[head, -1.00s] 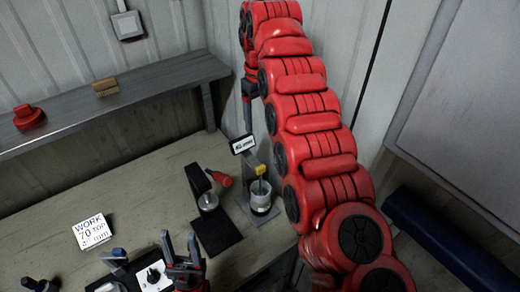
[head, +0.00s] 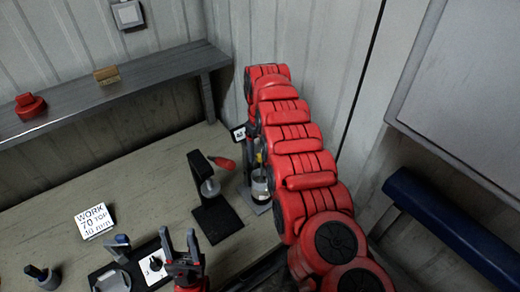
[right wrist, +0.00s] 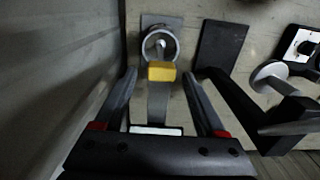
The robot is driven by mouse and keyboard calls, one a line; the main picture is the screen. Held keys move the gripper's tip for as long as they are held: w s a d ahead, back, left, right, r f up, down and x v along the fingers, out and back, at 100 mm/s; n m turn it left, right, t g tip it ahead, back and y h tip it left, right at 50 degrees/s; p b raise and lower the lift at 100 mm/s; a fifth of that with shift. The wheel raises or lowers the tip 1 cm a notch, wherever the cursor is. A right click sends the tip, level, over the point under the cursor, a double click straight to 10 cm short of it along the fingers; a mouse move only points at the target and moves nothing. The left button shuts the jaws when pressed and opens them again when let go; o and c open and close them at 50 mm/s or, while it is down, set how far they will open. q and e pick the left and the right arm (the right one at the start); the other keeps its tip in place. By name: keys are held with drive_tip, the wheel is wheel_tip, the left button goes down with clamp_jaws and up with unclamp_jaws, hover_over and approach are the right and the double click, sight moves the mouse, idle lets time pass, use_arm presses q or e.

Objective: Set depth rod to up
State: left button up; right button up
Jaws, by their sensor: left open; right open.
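A small stand holds a round cup (head: 261,188) at its foot, with a yellow piece above it. I take the yellow piece (right wrist: 161,71) for the depth rod's top; whether the rod is up or down I cannot tell. In the right wrist view the cup (right wrist: 160,43) lies just beyond it. My right gripper (right wrist: 160,78) is open, one finger on each side of the yellow piece, with gaps visible. My left gripper (head: 180,240) is open and empty near the picture's bottom edge.
A black press-like stand (head: 212,215) with a red handle (head: 223,163) is just left of the cup; it also shows in the right wrist view (right wrist: 222,50). A dial panel (head: 154,266) and a work card (head: 94,220) lie left. A shelf (head: 150,88) runs above.

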drive_tip(key=shift+s+r, duration=0.1)
drive_tip(key=shift+s, duration=0.05)
clamp_jaws()
idle(1.4)
